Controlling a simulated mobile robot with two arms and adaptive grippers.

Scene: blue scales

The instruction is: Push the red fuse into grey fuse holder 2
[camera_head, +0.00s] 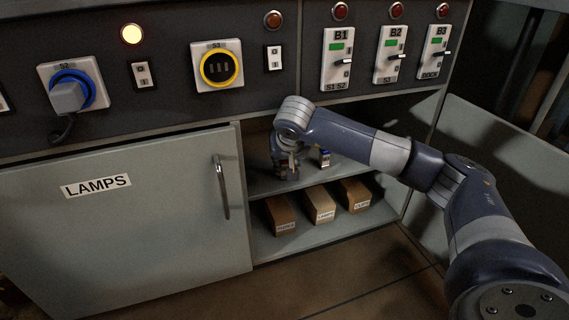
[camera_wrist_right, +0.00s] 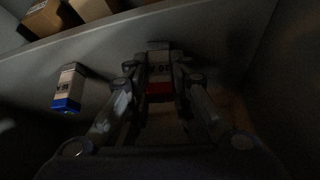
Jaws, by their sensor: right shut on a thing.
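The fuse with a red band and a pale label (camera_wrist_right: 158,88) is between the fingers of my right gripper (camera_wrist_right: 160,72) in the right wrist view. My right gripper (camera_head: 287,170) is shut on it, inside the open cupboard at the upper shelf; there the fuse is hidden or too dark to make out. A similar fuse with a blue band (camera_wrist_right: 67,88) is apart from the gripper, to its left in the wrist view; it also shows right of the gripper in the head view (camera_head: 324,156). I cannot make out grey fuse holder 2. My left gripper is not in view.
The cupboard door marked LAMPS (camera_head: 120,215) is left of the opening. Several brown boxes (camera_head: 319,205) stand on the lower shelf.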

